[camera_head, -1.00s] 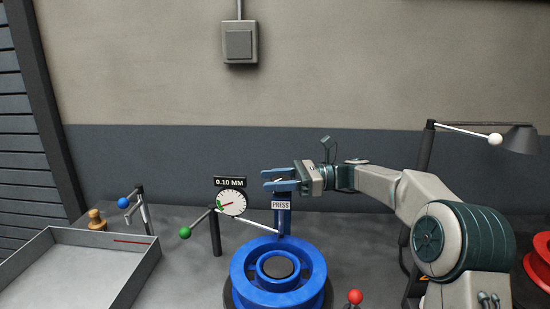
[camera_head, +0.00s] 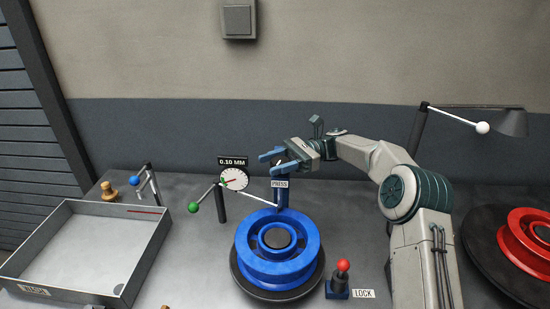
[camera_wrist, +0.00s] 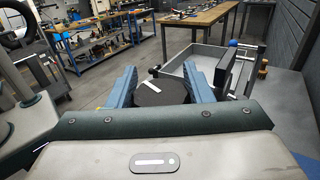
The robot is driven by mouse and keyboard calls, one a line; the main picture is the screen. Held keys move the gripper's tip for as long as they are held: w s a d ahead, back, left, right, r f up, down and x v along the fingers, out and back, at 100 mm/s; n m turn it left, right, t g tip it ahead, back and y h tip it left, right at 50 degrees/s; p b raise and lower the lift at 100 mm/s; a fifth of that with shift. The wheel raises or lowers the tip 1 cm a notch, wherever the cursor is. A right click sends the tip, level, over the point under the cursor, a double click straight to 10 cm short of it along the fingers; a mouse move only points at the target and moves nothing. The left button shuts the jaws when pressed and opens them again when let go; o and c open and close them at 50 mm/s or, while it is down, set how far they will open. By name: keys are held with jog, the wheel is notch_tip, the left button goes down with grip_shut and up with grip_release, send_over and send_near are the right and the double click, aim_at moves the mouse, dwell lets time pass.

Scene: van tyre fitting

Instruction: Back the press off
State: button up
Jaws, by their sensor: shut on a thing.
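The press is a blue post (camera_head: 281,197) with a PRESS label, standing behind a blue wheel (camera_head: 252,257). My gripper (camera_head: 271,161) is at the top of the post, its two blue fingers on either side of a dark knob. In the wrist view the knob (camera_wrist: 164,93) is a black disc with a white line, between the fingers (camera_wrist: 160,85). The dial gauge (camera_head: 234,180) beside the post reads 0.10 MM. The fingers partly hide the knob in the head view.
A green-balled lever (camera_head: 194,207) stands left of the gauge. A red-knobbed LOCK lever (camera_head: 343,266) stands right of the blue wheel. A grey tray (camera_head: 85,251) is at left, a red wheel (camera_head: 530,235) at right. A lamp (camera_head: 509,122) overhangs the back right.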

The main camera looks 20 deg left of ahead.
jog(key=shift+f, duration=0.1)
jog(key=o, duration=1)
jog(key=shift+s+a, duration=0.1)
jog(key=v, duration=0.7)
jog(key=shift+w, duration=0.25)
